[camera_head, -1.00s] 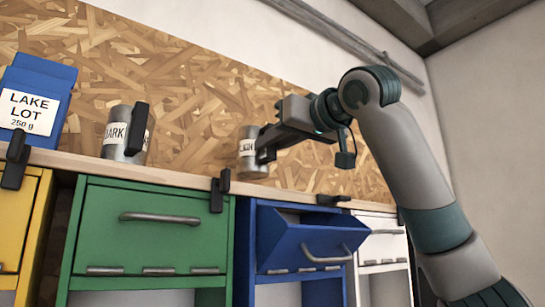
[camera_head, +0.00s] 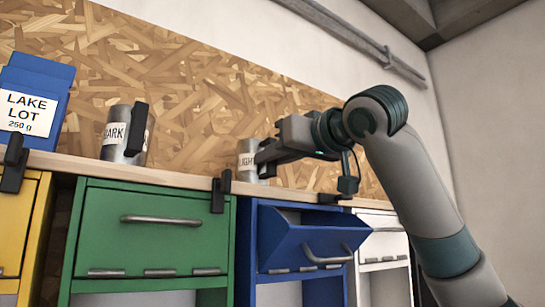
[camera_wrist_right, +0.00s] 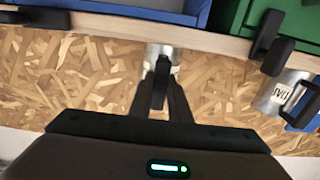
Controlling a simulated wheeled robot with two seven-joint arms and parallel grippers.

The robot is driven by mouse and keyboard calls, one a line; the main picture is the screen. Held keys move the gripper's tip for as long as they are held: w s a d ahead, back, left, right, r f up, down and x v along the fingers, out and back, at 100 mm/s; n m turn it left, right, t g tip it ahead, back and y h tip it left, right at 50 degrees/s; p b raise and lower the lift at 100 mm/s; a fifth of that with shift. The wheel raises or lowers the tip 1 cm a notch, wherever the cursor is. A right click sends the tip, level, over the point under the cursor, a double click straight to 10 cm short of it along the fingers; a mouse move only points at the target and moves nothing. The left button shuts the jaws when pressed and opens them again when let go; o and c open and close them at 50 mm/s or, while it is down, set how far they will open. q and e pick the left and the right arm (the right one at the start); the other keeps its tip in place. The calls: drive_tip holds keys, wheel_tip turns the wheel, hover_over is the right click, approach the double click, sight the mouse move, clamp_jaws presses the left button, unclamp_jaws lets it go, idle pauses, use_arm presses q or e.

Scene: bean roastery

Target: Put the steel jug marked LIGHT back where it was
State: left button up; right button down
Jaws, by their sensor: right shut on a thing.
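The steel jug marked LIGHT (camera_head: 246,161) is upright at the counter's back, above the blue unit; its label is partly covered by my gripper. My right gripper (camera_head: 262,157) reaches in from the right and is shut on the jug's handle side. In the right wrist view the fingers (camera_wrist_right: 160,88) are in front of the jug (camera_wrist_right: 153,52), close to the counter edge. I cannot tell whether its base touches the counter (camera_head: 190,179). The steel jug marked DARK (camera_head: 117,132) stands to the left with its black handle facing right. My left gripper is out of view.
A blue LAKE LOT bag (camera_head: 40,78) stands at the far left. Black clips (camera_head: 220,190) stick up along the counter edge. The blue drawer (camera_head: 305,238) is tilted open below the LIGHT jug; the green drawer (camera_head: 150,228) is shut. The counter between the jugs is clear.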

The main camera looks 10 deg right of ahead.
drive_tip(key=shift+f, duration=0.2)
drive_tip(key=c, duration=1.7)
unclamp_jaws()
drive_tip(key=shift+d, duration=0.1)
drive_tip(key=shift+o, duration=0.2)
drive_tip(key=shift+r, duration=0.2)
drive_tip(key=b+v, duration=0.7)
drive_tip(key=v, duration=0.5)
drive_tip(key=shift+b, duration=0.3)
